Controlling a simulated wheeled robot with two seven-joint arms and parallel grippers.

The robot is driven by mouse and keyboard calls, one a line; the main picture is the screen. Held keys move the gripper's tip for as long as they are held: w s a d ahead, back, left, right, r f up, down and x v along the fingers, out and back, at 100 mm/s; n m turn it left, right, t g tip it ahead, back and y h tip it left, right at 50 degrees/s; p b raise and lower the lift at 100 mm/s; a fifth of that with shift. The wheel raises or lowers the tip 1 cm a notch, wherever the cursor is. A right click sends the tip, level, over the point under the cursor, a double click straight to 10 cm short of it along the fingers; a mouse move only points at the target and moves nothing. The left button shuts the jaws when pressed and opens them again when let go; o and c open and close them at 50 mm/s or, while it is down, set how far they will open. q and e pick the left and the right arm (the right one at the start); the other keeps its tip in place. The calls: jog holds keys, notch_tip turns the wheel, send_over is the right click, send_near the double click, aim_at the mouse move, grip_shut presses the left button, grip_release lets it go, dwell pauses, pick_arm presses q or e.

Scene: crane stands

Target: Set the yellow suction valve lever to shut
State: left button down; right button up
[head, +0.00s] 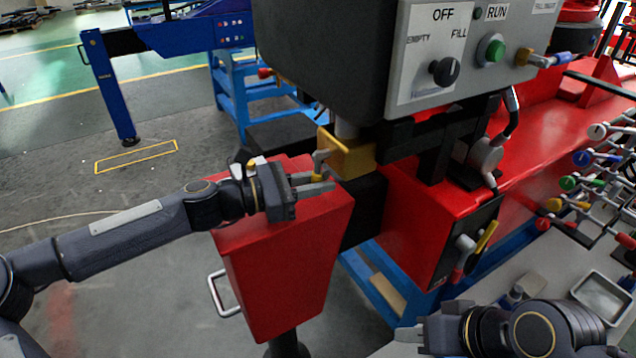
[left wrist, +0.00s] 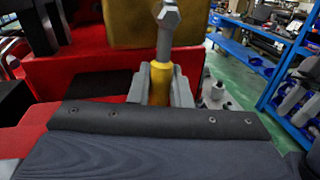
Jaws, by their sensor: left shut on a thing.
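A lever with a yellow sleeve (left wrist: 160,84) and a grey metal arm hangs below a brass-coloured valve block (head: 350,156) under the grey control box. My left gripper (head: 320,183) is shut on the yellow sleeve, one finger on each side of it, as the left wrist view shows. In the head view the fingers hide most of the sleeve. The grey arm (left wrist: 168,32) rises from the sleeve toward the block. My right gripper (head: 408,338) is low at the right, pointing left, away from the lever; its finger gap is unclear.
The control box (head: 440,70) carries a black knob and a green button. A red tank (head: 285,250) stands under my left gripper. Another yellow handle (head: 487,236) is on the red housing to the right. Several coloured-handled parts on a rack and a metal tray (head: 600,297) are at the right.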

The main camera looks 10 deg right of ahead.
pick_arm(q)
jog(key=m, duration=0.1)
jog(key=w+m, duration=0.1)
jog(key=m, duration=0.1)
jog(key=shift+w+a+r+y+b, duration=0.25)
jog(key=shift+w+a+y+b, duration=0.05)
jog(key=shift+w+b, duration=0.05)
jog(key=c, duration=1.4)
grip_release()
jog(key=shift+a, duration=0.55)
jog(key=a, duration=0.2)
jog(key=s+a+b, duration=0.1)
jog(key=a, duration=0.3)
jog(key=shift+s+a+r+b, duration=0.15)
jog(key=shift+a+r+b, duration=0.1)
jog(key=shift+a+b, duration=0.1)
